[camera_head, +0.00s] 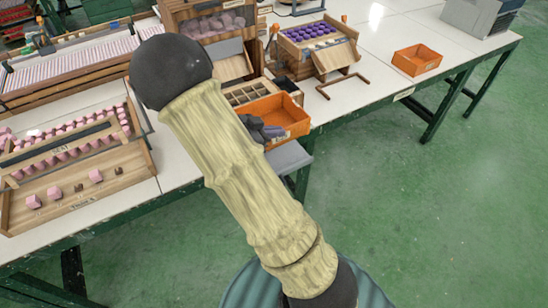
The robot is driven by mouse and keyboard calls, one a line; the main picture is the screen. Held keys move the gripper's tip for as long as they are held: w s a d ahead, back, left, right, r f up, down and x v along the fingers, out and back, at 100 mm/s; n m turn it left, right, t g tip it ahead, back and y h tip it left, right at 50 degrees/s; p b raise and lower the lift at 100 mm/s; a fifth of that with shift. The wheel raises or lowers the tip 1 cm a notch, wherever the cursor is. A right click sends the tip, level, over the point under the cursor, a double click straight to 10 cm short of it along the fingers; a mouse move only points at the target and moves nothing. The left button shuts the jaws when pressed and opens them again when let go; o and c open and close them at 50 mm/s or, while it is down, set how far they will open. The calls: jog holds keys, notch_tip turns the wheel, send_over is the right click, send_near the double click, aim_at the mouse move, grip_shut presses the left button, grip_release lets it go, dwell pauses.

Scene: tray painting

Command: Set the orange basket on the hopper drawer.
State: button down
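An orange basket (297,128) shows in the head view at the table's front edge, just past my forearm. It is open-topped and looks empty. My gripper (266,131), dark grey, is at its near left wall and overlaps it; whether its fingers are closed on the wall cannot be made out. A second orange basket (418,62) stands on the table at the right. A wooden hopper (207,42) with pink pieces and a sloping chute stands behind. A grey flat drawer or shelf (290,158) juts from the table edge below the nearer basket; I cannot tell which part is the hopper drawer.
A wooden compartment tray (240,97) lies left of the nearer basket. A wooden rack (318,42) with purple pieces stands behind it. Wooden trays of pink pieces (85,195) fill the left. The white table (380,90) is clear around the right basket; green floor lies in front.

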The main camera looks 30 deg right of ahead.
aim_at(274, 148)
notch_tip(274, 148, down, 7)
jog(key=shift+f, duration=0.1)
jog(key=shift+f+b, duration=0.35)
jog(key=shift+f, duration=1.7)
jog(key=shift+f, duration=0.15)
jog(key=c, duration=1.6)
grip_release()
jog(key=shift+c, duration=0.2)
